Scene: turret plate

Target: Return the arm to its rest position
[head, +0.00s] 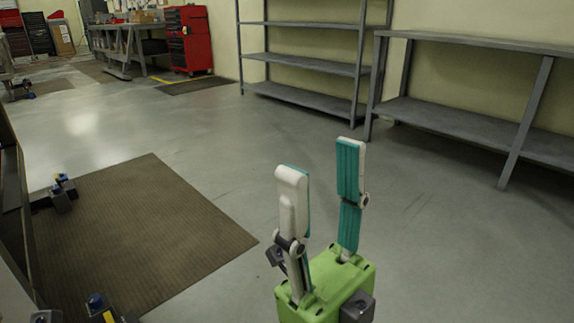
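My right gripper (322,160) stands upright in the lower middle of the head view, with its green body at the bottom edge. Its two white and teal fingers are spread apart with clear space between them. Nothing is between the fingers, and they touch nothing that I can see. The rest of the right arm is out of the picture below. My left gripper does not show. No turret plate is visible.
A brown mat (150,230) lies at left, with dark caster-like feet (62,192) along its left side. Grey shelving (310,64) and a grey bench (460,120) stand behind. A red tool cabinet (188,40) is far back. Open grey floor surrounds the gripper.

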